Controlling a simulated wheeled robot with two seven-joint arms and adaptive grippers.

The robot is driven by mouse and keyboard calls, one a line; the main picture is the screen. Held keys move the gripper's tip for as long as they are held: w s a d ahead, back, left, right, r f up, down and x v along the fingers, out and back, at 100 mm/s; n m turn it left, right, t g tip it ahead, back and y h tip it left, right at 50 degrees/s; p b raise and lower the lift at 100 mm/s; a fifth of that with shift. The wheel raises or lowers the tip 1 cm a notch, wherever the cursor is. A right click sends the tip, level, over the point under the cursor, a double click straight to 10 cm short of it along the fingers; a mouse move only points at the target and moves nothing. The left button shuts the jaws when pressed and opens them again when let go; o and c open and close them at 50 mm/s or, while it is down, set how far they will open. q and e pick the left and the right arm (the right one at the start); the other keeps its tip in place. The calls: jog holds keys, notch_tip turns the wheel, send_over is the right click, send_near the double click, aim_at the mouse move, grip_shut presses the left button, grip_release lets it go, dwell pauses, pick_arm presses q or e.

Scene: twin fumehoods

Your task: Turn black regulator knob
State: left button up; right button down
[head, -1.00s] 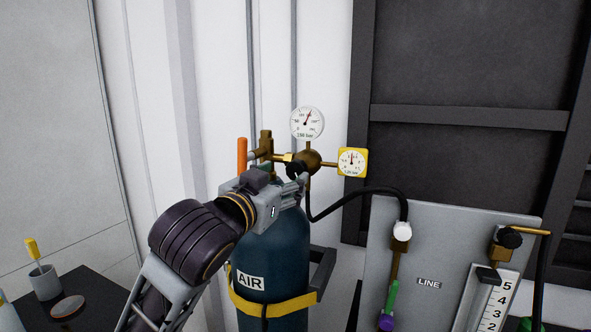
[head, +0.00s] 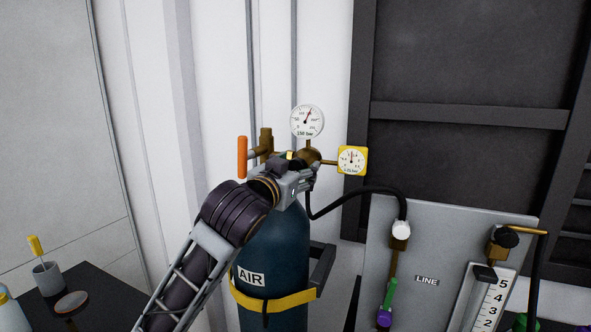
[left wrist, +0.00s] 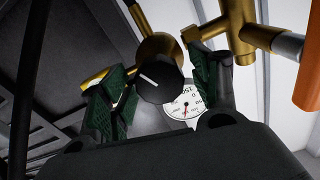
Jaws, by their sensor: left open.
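The black regulator knob (left wrist: 160,82), with a white mark line on its face, shows in the left wrist view below the brass regulator body (left wrist: 158,48). My left gripper (head: 307,181) is open at the regulator, above the blue AIR cylinder (head: 273,248). In the left wrist view its two green-padded fingers stand on either side of the knob, and I cannot tell whether they touch it. In the head view the gripper hides most or all of the knob. My right gripper is not in view.
A white dial gauge (head: 307,121) and a yellow-framed gauge (head: 352,160) sit on the regulator. An orange handle (head: 242,157) stands left. A black hose (head: 350,196) runs to the grey LINE panel (head: 450,233). A dark table (head: 100,301) with small containers is at lower left.

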pick_arm(q)
jog(key=shift+c, duration=0.2)
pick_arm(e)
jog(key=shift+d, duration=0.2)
pick_arm(q)
jog(key=c, duration=1)
jog(key=shift+r+m+p, duration=0.1)
jog(key=shift+m+p, duration=0.2)
jog(key=shift+p, duration=0.1)
jog(key=shift+m+p, duration=0.7)
jog(key=shift+m, duration=0.1)
jog(key=shift+m+p, duration=0.45)
jog(key=shift+m, duration=0.15)
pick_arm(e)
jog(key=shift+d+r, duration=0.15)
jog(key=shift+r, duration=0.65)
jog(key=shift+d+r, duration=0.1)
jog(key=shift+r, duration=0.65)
